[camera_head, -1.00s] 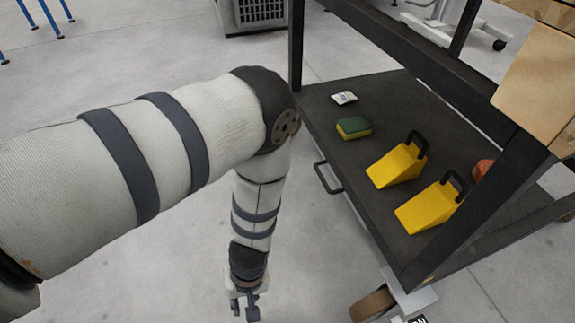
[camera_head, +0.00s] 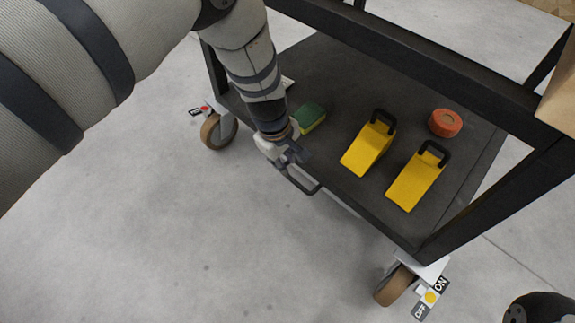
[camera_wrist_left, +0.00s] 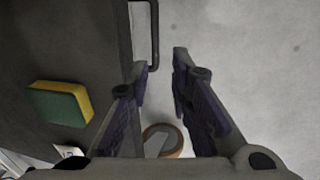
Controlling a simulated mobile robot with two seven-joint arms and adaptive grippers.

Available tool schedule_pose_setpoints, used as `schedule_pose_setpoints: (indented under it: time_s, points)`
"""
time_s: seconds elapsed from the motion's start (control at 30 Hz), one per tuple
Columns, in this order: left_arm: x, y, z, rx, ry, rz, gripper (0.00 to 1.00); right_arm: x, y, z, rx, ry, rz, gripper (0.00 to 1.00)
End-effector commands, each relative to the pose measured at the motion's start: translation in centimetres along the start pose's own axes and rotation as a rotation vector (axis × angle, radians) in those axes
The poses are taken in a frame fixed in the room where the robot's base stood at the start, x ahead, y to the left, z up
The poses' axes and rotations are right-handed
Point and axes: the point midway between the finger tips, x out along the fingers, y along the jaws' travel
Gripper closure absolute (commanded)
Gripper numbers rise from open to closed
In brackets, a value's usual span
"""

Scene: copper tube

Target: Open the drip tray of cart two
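The cart (camera_head: 345,200) has a dark lower shelf with a black bar handle (camera_head: 302,188) on its near edge. I take this handle to be the drip tray's; the tray itself cannot be told apart from the shelf edge. My left gripper (camera_head: 290,162) is close to the handle's far end and partly covers it. In the left wrist view the fingers (camera_wrist_left: 160,64) are open and empty, and the handle (camera_wrist_left: 154,38) runs just ahead of the fingertips, nearer the left finger. Contact cannot be told.
On the shelf are two yellow wedges (camera_head: 368,148) (camera_head: 416,180), a green-yellow sponge (camera_head: 310,118) and an orange roll (camera_head: 445,123). Caster wheels (camera_head: 219,131) (camera_head: 396,287) stand at the cart's near corners. The grey floor (camera_head: 180,240) in front is clear.

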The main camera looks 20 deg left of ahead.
Motion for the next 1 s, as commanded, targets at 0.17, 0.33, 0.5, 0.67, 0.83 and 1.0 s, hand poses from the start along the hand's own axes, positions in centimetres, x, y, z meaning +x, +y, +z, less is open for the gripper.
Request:
schedule_pose_setpoints:
  time_s: [0.17, 0.33, 0.5, 0.67, 0.83, 1.0]
  points:
    - [0.5, 0.6, 0.0, -0.007, -0.003, 0.008, 0.8, 0.3, 0.1, -0.2, 0.001, -0.006, 0.001, 0.6]
    - [4.9, 0.3, 0.1, -0.007, -0.004, 0.003, 0.8, 1.8, 0.1, -0.8, -0.003, -0.044, 0.003, 0.6]
    - [9.1, 0.5, 0.0, -0.007, -0.003, 0.005, 0.8, 3.1, 0.0, -1.7, -0.009, -0.068, 0.003, 0.6]
    - [11.2, 0.6, 0.0, -0.008, -0.001, 0.008, 0.8, 3.6, -0.1, -2.4, -0.012, -0.073, 0.002, 0.6]
    - [11.8, 0.7, 0.0, -0.007, -0.001, 0.009, 0.8, 3.7, -0.2, -2.5, -0.013, -0.074, 0.001, 0.6]
    - [11.7, 0.7, 0.0, -0.007, -0.001, 0.009, 0.8, 3.7, -0.2, -2.5, -0.013, -0.074, 0.001, 0.6]
